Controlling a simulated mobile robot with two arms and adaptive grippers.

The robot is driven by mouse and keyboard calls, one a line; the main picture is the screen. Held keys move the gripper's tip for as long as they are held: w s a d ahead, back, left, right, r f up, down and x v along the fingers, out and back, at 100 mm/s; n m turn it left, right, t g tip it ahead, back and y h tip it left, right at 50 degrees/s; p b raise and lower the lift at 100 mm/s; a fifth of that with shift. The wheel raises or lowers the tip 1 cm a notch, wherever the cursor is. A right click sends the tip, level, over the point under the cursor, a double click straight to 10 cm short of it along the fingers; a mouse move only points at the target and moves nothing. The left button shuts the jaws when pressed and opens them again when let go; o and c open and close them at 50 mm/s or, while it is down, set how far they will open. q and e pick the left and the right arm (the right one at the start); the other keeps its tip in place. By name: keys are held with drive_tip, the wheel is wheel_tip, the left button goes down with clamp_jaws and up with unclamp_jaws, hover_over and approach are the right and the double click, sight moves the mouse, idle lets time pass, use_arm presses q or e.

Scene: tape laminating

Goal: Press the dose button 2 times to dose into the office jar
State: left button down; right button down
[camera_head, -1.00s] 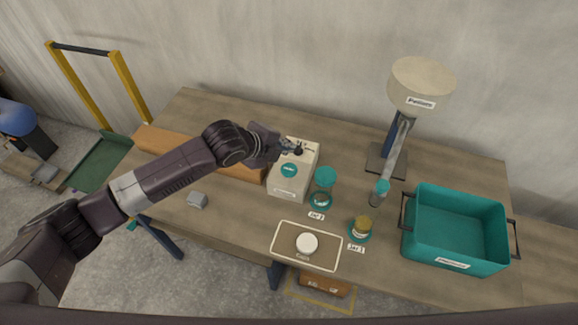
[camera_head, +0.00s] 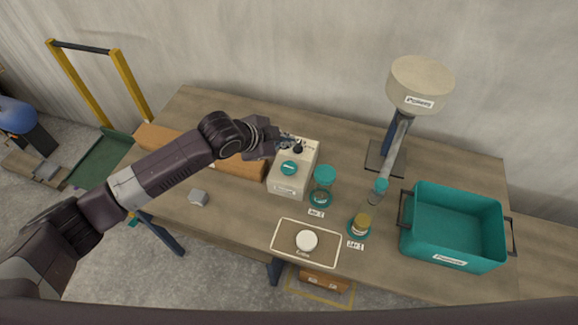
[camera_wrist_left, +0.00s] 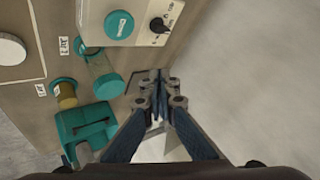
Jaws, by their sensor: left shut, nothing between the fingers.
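The dispenser is a pale box (camera_head: 284,187) with a teal dose button (camera_head: 289,168) on top and a black knob (camera_head: 298,149) behind it. The button also shows in the left wrist view (camera_wrist_left: 119,25). My left gripper (camera_head: 292,143) is shut and empty, near the knob at the box's back part and off the button. A jar with a teal top (camera_head: 324,175) stands just right of the box. A yellow-topped jar (camera_head: 362,222) stands farther right on a teal base. Their labels are too small for me to tell which is the office jar. My right gripper is out of view.
A teal bin (camera_head: 454,259) is at right. A white cap (camera_head: 306,240) lies on a framed mat.

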use_arm(q)
drive_tip(key=b, duration=0.7)
hover_over(292, 164)
drive_tip(key=s+a, duration=0.1)
drive_tip(key=s, duration=0.1)
drive_tip(key=f, duration=0.6)
drive_tip(key=shift+w+a+f, duration=0.15)
drive_tip(key=shift+w+f, duration=0.05)
drive_tip(key=shift+f, duration=1.15)
drive_tip(key=shift+f, duration=0.1)
drive_tip(key=shift+f, duration=0.3)
drive_tip(key=shift+f+b, duration=0.45)
drive_tip(key=shift+f, duration=0.15)
drive_tip(key=shift+r+p, duration=1)
